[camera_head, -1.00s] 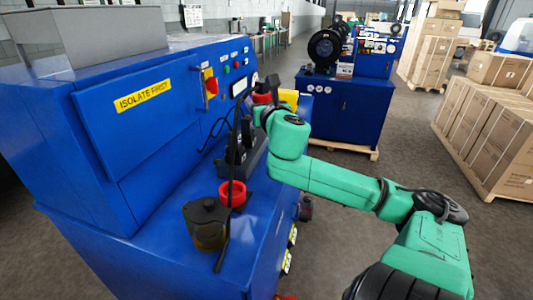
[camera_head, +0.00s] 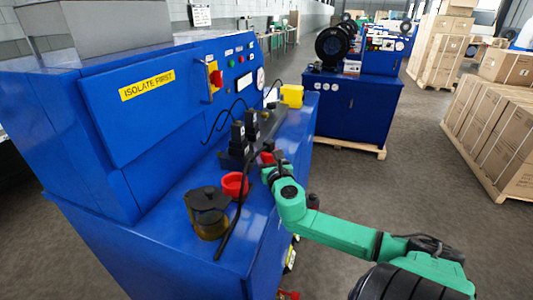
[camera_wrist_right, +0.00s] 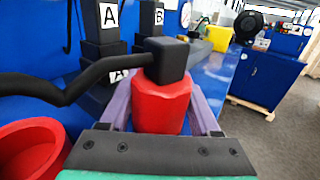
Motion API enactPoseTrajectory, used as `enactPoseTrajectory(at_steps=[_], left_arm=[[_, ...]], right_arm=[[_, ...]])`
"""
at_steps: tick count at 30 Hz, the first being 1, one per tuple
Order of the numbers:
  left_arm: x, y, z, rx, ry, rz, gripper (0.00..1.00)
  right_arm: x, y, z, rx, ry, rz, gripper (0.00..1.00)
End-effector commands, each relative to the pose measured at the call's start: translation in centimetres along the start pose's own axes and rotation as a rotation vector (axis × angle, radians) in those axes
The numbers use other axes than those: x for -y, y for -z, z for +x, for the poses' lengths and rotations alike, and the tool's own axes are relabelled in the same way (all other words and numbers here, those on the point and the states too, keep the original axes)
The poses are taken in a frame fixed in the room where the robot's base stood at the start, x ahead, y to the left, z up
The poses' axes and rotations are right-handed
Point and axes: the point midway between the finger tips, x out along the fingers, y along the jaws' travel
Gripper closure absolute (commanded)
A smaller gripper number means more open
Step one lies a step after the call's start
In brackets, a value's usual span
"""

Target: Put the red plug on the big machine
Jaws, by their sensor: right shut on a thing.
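The red plug (camera_head: 267,157) has a black cap and a black cable; in the right wrist view the plug (camera_wrist_right: 162,106) stands roughly upright between my fingers. My right gripper (camera_head: 274,166) is shut on it, low over the front edge of the near blue machine's ledge (camera_head: 170,240). I cannot tell whether the plug touches the ledge. Two black blocks stand just behind it, labelled A (camera_wrist_right: 108,16) and B (camera_wrist_right: 151,17). An empty-looking red cup (camera_head: 234,184) stands to the plug's left and also shows in the wrist view (camera_wrist_right: 32,150). My left gripper is not in view.
A dark pot (camera_head: 207,212) stands beside the red cup, and the black cable runs past it. A yellow box (camera_head: 291,95) sits at the ledge's far end. A smaller blue cabinet (camera_head: 350,108) stands behind on a pallet.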

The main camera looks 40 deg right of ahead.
Motion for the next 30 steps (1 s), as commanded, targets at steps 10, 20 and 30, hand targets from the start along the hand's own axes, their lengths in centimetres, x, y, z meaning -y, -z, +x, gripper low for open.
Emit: enactPoseTrajectory(at_steps=[10,20,30], left_arm=[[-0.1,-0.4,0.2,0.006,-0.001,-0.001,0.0],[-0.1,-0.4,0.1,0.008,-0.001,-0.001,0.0],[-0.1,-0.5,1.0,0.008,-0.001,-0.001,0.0]], right_arm=[[0.0,0.2,0.0,0.0,0.0,0.0,0.07],[0.0,0.1,-0.7,-0.002,-0.001,0.001,0.07],[0.0,0.4,-7.8,-0.007,0.0,0.004,0.07]])
